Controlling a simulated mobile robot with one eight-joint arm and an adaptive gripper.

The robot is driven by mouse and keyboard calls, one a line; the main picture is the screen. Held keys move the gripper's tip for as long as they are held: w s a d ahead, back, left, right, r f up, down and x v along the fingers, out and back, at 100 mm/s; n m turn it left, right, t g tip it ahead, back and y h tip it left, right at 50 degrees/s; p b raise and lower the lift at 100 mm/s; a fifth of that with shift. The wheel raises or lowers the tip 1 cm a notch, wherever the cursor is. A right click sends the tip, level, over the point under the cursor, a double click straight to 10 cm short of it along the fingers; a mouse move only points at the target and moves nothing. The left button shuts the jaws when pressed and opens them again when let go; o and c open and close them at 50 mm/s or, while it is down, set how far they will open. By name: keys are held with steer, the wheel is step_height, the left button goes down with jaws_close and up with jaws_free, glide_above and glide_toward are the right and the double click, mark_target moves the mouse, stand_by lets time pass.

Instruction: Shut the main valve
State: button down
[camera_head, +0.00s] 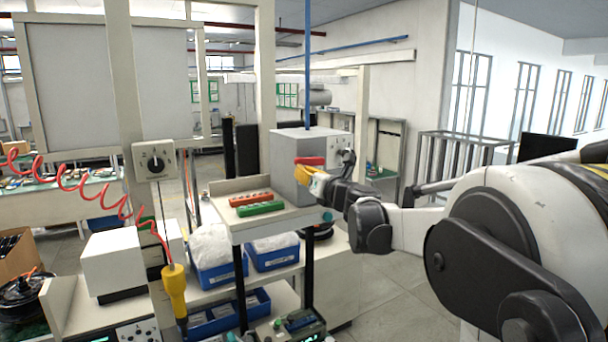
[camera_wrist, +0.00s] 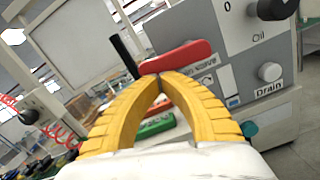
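The main valve has a red lever handle (camera_wrist: 184,56) on the front of a grey box (camera_wrist: 226,42), with a partly hidden "main valve" label below it. In the wrist view the handle runs from lower left to upper right. The head view shows the red handle (camera_head: 310,161) just above my yellow fingers. My gripper (camera_wrist: 160,79) has its two fingertips brought together at the lower left part of the handle. The tips overlap its lower edge in the picture; I cannot tell whether they touch it. I see nothing between the fingers.
The grey box (camera_head: 290,150) also has an oil knob (camera_wrist: 277,8) and a drain knob (camera_wrist: 270,71). Beside it, a shelf (camera_head: 226,186) holds an orange block (camera_head: 250,199) and a green block (camera_head: 260,209). Blue bins (camera_head: 273,258) stand below. Open floor lies at the right.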

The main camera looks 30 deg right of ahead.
step_height(320, 180, up, 4)
steer(key=m, duration=0.6)
steer(key=shift+d, duration=0.1)
steer(key=shift+d+r, duration=0.25)
steer(key=shift+r, duration=0.15)
steer(key=shift+d+r, duration=0.25)
steer(key=shift+r, duration=0.15)
steer(key=shift+d+r, duration=0.6)
steer(key=shift+d, duration=0.2)
stand_by(0.3)
stand_by(0.4)
